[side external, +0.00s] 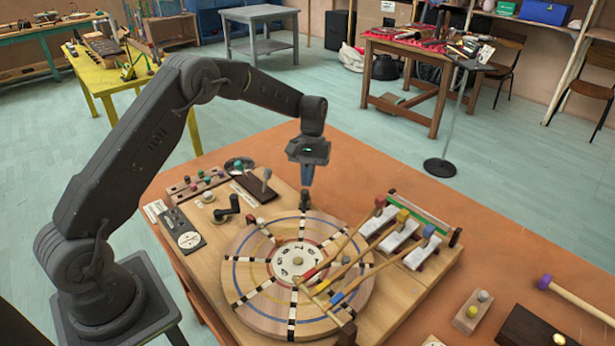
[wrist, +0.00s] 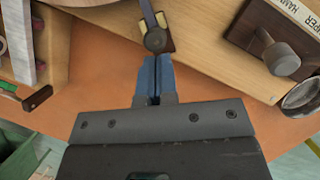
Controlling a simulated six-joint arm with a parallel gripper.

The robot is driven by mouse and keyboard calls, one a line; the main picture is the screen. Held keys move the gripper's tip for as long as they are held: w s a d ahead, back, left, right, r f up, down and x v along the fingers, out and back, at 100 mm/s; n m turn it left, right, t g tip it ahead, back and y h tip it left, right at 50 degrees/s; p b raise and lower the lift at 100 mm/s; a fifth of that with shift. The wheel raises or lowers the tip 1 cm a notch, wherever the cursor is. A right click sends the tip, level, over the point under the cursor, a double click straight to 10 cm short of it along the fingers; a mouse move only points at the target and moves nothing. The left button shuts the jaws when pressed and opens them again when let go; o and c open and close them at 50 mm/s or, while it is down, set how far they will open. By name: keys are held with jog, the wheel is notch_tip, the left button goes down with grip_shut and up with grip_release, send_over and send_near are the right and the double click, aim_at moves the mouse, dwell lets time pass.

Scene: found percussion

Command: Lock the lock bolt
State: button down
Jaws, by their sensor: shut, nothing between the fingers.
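The lock bolt appears to be the dark round knob (wrist: 155,40) on a small brass-coloured plate at the wooden board's edge in the wrist view. A grey bar runs from it toward the top of that view. In the side view a dark knob (side external: 305,198) stands at the far edge of the round wooden wheel (side external: 243,318). My gripper (side external: 307,184) points down just above it. In the wrist view the blue fingers of my gripper (wrist: 154,60) are together and empty, beside the knob. I cannot tell whether they touch it, or whether the bolt is locked.
A brown block with a lever knob (wrist: 281,59) stands right of the bolt in the wrist view. Coloured mallets (side external: 345,262) lie across the wheel, near white bars (side external: 398,235). A crank handle (side external: 228,208) stands left of the wheel. The orange table (side external: 500,262) is bare behind the board.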

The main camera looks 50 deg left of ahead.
jog(key=shift+s+d, duration=0.75)
jog(key=shift+s, duration=0.15)
jog(key=shift+f, duration=0.1)
